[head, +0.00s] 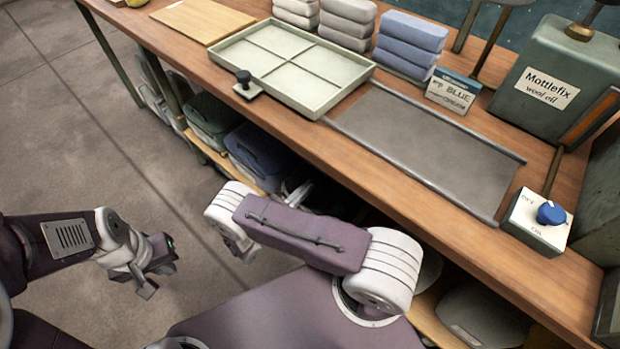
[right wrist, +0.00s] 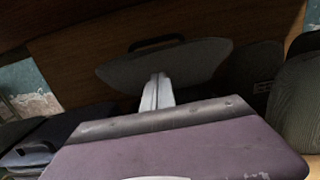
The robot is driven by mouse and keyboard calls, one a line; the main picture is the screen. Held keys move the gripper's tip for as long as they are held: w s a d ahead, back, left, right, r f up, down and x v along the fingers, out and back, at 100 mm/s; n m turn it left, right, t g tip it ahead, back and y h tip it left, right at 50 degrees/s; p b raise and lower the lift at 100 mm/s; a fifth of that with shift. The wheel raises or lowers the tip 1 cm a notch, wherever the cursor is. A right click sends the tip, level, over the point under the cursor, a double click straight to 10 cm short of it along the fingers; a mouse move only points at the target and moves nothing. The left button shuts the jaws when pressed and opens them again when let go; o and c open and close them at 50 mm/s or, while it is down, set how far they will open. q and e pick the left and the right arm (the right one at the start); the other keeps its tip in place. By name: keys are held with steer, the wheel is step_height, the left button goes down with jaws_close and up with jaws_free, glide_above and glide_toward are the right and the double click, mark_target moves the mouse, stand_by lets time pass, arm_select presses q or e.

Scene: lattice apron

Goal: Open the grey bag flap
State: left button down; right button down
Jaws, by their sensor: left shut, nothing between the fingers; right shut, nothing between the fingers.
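A grey bag (right wrist: 185,62) with a dark handle on top shows in the right wrist view, in the dim space under the table. Its lower part is hidden behind my right gripper (right wrist: 157,80), so I cannot tell whether its flap is lifted. The right gripper is shut and empty; its pale fingers overlap the bag's front in the picture, and I cannot tell if they touch it. My left gripper (head: 160,268) is shut and empty over the floor at the left, away from the bags.
A blue bag (head: 258,152) and a green bag (head: 210,118) sit on the low shelf. The wooden table (head: 400,185) overhangs the shelf. On it are a divided tray (head: 290,65), a grey panel (head: 425,145) and a blue-knobbed control box (head: 535,225). The left floor is clear.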

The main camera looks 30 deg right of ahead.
steer(key=shift+w+d+r, duration=0.25)
steer(key=shift+d+r, duration=0.1)
steer(key=shift+r, duration=0.35)
steer(key=shift+w+d+r, duration=0.25)
steer(key=shift+d+r, duration=0.1)
steer(key=shift+r, duration=0.35)
steer(key=d+r+p, duration=0.1)
steer(key=r+p, duration=0.1)
steer(key=p, duration=0.1)
steer(key=w+d+r+y+p, duration=0.1)
steer(key=d+r+p, duration=0.1)
steer(key=p, duration=0.2)
steer(key=d+r+g+y+p, duration=0.1)
steer(key=r+p, duration=0.2)
steer(key=p, duration=0.1)
steer(key=shift+w+d+r, duration=0.1)
steer(key=shift+w+d, duration=0.15)
steer(key=shift+w, duration=0.1)
steer(key=d, duration=0.1)
steer(key=w+d+r, duration=0.1)
steer(key=d+p, duration=0.1)
steer(key=shift+w+d+r, duration=0.15)
steer(key=shift+w+d, duration=0.2)
